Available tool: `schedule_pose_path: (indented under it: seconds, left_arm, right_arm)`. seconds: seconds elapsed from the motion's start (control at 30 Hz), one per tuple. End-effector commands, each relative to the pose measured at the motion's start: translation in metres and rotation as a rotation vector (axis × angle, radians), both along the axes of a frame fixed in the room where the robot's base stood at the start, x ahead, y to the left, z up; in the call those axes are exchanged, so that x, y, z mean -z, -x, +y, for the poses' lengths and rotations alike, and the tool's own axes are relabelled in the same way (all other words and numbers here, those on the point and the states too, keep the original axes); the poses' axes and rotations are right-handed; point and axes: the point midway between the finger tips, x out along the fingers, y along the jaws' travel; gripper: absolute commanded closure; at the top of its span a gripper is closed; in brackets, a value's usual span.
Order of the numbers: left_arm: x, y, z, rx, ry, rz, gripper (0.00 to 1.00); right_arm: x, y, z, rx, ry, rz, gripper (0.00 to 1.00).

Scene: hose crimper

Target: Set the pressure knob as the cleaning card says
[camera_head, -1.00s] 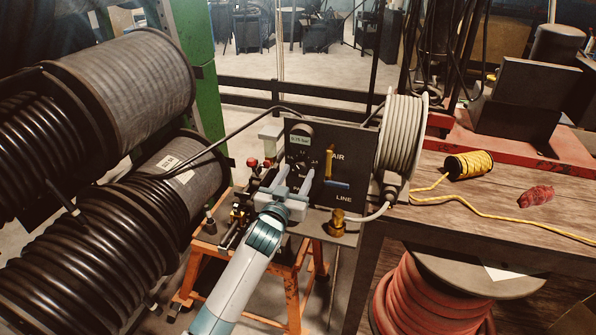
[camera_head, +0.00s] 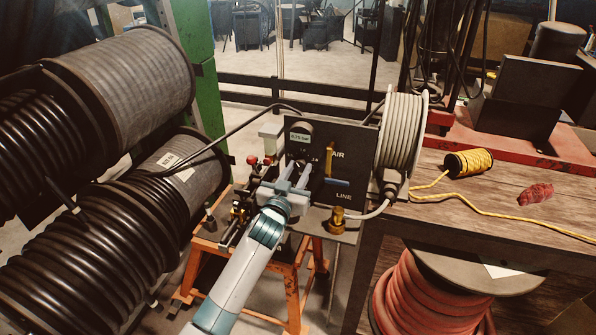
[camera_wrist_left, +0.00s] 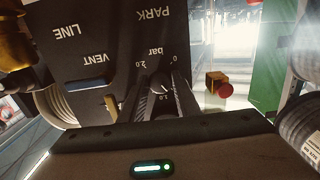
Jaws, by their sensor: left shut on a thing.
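The pressure knob (camera_wrist_left: 160,88) sits among a bar scale marked 0, 1.0 and 2.0, upside down in the left wrist view. My left gripper (camera_head: 293,177) reaches to the panel's lower left, its two fingers shut on the knob from both sides; they also show in the wrist view (camera_wrist_left: 161,100). They hide much of the knob, and I cannot read its setting. I cannot identify the cleaning card.
A blue lever (camera_head: 337,182) and a yellow lever (camera_head: 329,160) sit just right of my gripper. A red button (camera_wrist_left: 225,90) stands close by. Large black hose reels (camera_head: 120,90) fill the left. A wooden bench (camera_head: 450,205) with yellow cord (camera_head: 468,163) is at right.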

Motion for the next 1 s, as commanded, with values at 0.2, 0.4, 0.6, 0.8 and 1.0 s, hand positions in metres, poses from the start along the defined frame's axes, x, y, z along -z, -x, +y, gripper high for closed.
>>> schedule_pose_path:
  seconds: [0.2,0.4,0.6,0.8,1.0]
  left_arm:
    - [0.0,0.0,0.0,0.0,-0.056,-0.017,0.93]
    - [0.0,-0.001,0.001,-0.001,-0.167,-0.053,0.93]
    - [-0.001,0.0,0.001,0.0,-0.323,-0.104,0.93]
    - [-0.001,-0.001,0.001,0.0,-0.502,-0.163,0.93]
    - [-0.001,-0.001,0.002,0.0,-0.684,-0.222,0.93]
  right_arm:
    - [-0.001,0.0,0.0,0.0,0.0,0.0,0.69]
    - [-0.003,0.0,0.0,0.0,0.0,0.0,0.69]
    - [-0.005,0.0,0.0,0.0,0.0,0.0,0.69]
    - [-0.007,0.0,0.001,0.0,-0.001,0.0,0.69]
    - [-0.01,0.0,0.001,0.0,-0.001,0.0,0.69]
